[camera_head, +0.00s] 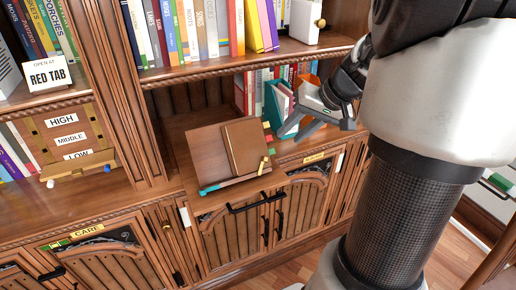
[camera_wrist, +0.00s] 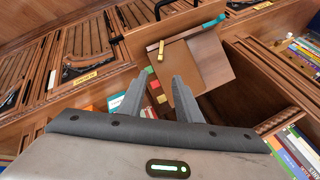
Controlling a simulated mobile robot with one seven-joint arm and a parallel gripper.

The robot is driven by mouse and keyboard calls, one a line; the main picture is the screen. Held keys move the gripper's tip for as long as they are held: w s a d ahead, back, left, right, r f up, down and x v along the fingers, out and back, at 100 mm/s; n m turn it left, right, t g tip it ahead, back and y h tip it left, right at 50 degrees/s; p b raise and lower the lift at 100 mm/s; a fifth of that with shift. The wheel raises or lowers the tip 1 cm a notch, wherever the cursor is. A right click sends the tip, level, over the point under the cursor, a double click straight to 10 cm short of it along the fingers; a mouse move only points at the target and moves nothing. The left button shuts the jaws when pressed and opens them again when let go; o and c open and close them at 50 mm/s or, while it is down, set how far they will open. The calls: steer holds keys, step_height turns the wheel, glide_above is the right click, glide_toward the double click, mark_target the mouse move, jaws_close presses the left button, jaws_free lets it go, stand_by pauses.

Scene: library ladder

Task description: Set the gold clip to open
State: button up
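The gold clip (camera_head: 263,166) is a small yellow-gold piece at the lower right of a wooden book stand (camera_head: 207,150). In the wrist view the clip (camera_wrist: 161,47) stands out from the stand's edge, beyond my fingertips. Whether it is open or closed is not clear.
Coloured tabs (camera_wrist: 153,83) line the stand's side close to my fingertips. Upright books and a teal holder (camera_head: 275,104) stand behind my gripper. Black handles (camera_head: 256,202) project from the cabinet doors below. The shelf left of the stand holds a HIGH/MIDDLE/LOW box (camera_head: 88,125).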

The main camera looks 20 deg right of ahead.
steer(key=b, duration=0.1)
glide_toward(263, 166)
steer(key=w+f, duration=0.2)
steer(key=w+a+f, duration=0.1)
steer(key=w+f, duration=0.1)
steer(key=shift+w, duration=0.1)
steer(key=shift+c, duration=0.2)
jaws_close()
